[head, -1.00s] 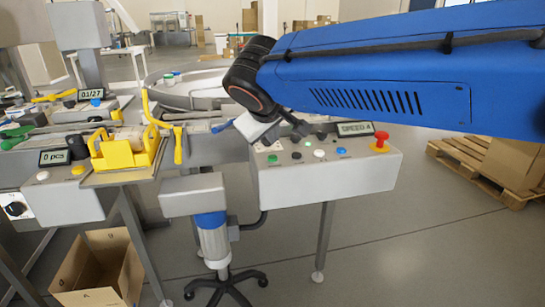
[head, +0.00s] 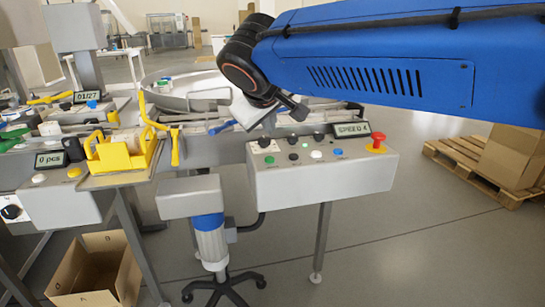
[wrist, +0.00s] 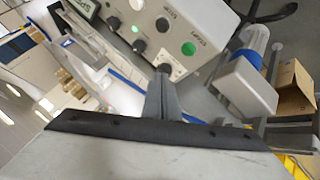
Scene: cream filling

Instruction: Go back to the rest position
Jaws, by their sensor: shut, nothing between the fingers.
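My blue arm (head: 380,60) reaches in from the right in the head view. It ends in a black wrist joint and my gripper (head: 270,124), which is above the back left part of the grey control panel. In the wrist view my gripper (wrist: 163,72) is shut, with nothing between its fingers. The control panel (head: 330,182) has several knobs and buttons, a small display reading SPEED and a red button (head: 376,139) on a yellow base. The panel also shows at the top of the wrist view (wrist: 205,25), with a green button (wrist: 188,48) near the fingertips.
A round metal table (head: 175,98) is behind my gripper. An open cardboard box (head: 97,272) lies on the floor at lower left. A pallet with boxes (head: 500,160) is at right, beyond clear floor.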

